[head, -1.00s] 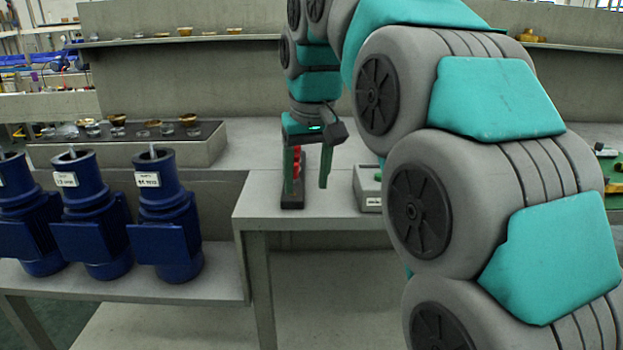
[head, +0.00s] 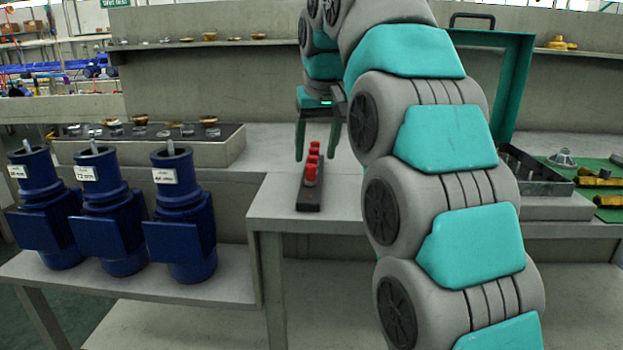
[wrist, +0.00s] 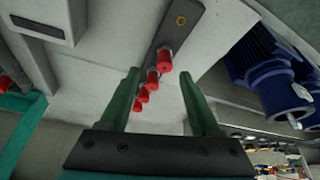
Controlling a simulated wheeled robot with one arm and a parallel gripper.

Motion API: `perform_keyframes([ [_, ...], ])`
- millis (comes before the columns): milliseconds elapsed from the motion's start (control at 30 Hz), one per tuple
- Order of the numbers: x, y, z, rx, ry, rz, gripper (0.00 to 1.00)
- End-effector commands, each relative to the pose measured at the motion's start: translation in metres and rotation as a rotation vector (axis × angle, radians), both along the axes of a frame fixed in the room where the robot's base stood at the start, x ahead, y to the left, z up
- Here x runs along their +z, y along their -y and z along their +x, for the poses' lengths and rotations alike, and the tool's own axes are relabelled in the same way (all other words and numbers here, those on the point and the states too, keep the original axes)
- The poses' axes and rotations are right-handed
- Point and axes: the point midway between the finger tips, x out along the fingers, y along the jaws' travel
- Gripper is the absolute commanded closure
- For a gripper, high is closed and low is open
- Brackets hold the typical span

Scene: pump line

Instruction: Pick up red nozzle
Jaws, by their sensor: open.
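Several red nozzles (head: 311,165) stand in a row on a dark narrow holder (head: 310,195) on the grey table. They also show in the wrist view, where the nearest-looking red nozzle (wrist: 165,60) is at the top of the row on the holder (wrist: 176,32). My gripper (head: 316,158) is open and empty. Its fingers point down over the far end of the row in the head view. In the wrist view the row lies between the lines of the two green fingers (wrist: 160,100). I cannot tell whether a finger touches a nozzle.
Blue motors (head: 185,215) stand on a lower shelf at the left. Small brass and clear parts lie on a dark raised tray (head: 228,131) behind them. A grey case with a raised green lid (head: 518,85) and a green mat with yellow parts stand at the right. The table front is clear.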

Motion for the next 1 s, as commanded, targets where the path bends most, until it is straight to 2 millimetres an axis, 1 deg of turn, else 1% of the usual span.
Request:
perform_keyframes([
  [233, -0.020, -0.006, 0.004, 0.001, -0.004, -0.001, 0.36],
  [433, -0.041, -0.010, 0.012, 0.000, -0.002, -0.001, 0.36],
  [533, -0.045, -0.010, 0.014, 0.000, 0.001, 0.000, 0.36],
  [733, -0.045, -0.011, 0.014, 0.000, 0.001, 0.000, 0.36],
  [1000, -0.045, -0.011, 0.014, 0.000, 0.000, 0.000, 0.67],
])
